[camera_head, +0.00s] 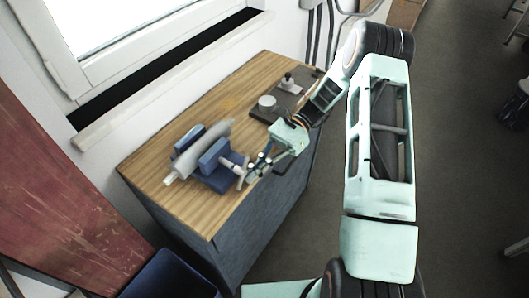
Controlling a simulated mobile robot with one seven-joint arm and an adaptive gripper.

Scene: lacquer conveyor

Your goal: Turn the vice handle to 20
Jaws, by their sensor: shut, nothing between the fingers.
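A blue vice (215,172) sits on the wooden bench top, with a grey cylinder (200,146) lying across it between the blue jaws. Its handle (241,176) is a pale bar at the right end of the screw, near the bench's front edge. Any scale or number on the vice is too small to read. My gripper (247,178) is shut with nothing held. Its fingertips are at the handle, and partly cover it. I cannot tell whether they touch it.
The bench top (160,160) has free room left of the vice. A dark plate (275,108) with a small white cylinder (267,103) and a knobbed part lies at the bench's far right. A window sill (160,85) runs behind. A blue bin-like object (170,275) stands below left.

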